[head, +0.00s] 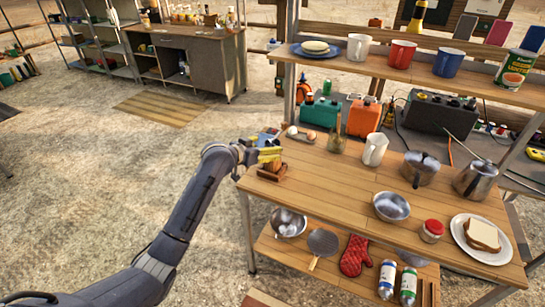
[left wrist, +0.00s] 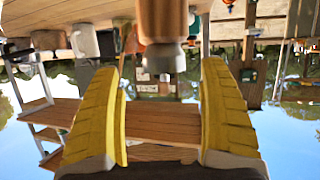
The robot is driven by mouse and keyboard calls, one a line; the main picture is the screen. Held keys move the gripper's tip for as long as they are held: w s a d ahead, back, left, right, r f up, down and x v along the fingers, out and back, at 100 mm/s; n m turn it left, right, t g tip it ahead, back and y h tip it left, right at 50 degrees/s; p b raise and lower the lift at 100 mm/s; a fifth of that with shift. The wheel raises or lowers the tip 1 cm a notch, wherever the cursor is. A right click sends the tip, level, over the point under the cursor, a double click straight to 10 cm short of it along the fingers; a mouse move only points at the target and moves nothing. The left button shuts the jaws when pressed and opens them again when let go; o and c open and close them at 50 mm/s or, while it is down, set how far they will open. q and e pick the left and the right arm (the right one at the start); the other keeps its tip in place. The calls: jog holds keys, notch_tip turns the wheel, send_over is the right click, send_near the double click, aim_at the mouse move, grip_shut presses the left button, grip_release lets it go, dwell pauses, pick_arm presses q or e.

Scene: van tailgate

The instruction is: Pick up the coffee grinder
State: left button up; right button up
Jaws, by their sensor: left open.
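The coffee grinder (head: 272,174) appears to be the small brown wooden object at the left end of the wooden tabletop; my gripper partly hides it in the head view. In the left wrist view, a wooden body with a grey metal end (left wrist: 162,28), likely the grinder, shows at the top, centred between the fingertips. My left gripper (head: 267,154) is open, with yellow finger pads, at the grinder's upper part. The pads stand apart from it on both sides in the left wrist view (left wrist: 167,70). My right gripper is not in view.
Pots, a bowl (head: 391,206) and a plate with bread (head: 466,244) are farther right. An upper shelf (head: 420,76) holds mugs. The front middle tabletop is clear.

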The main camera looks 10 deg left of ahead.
aim_at(273, 143)
pick_arm(q)
jog(key=shift+a+x, duration=0.2)
jog(key=shift+x, duration=2.45)
jog(key=shift+w, duration=0.1)
jog(key=shift+c, duration=0.4)
jog(key=c, duration=1.5)
jog(key=shift+r, duration=0.15)
jog(key=shift+c, duration=0.5)
jog(key=shift+r, duration=0.15)
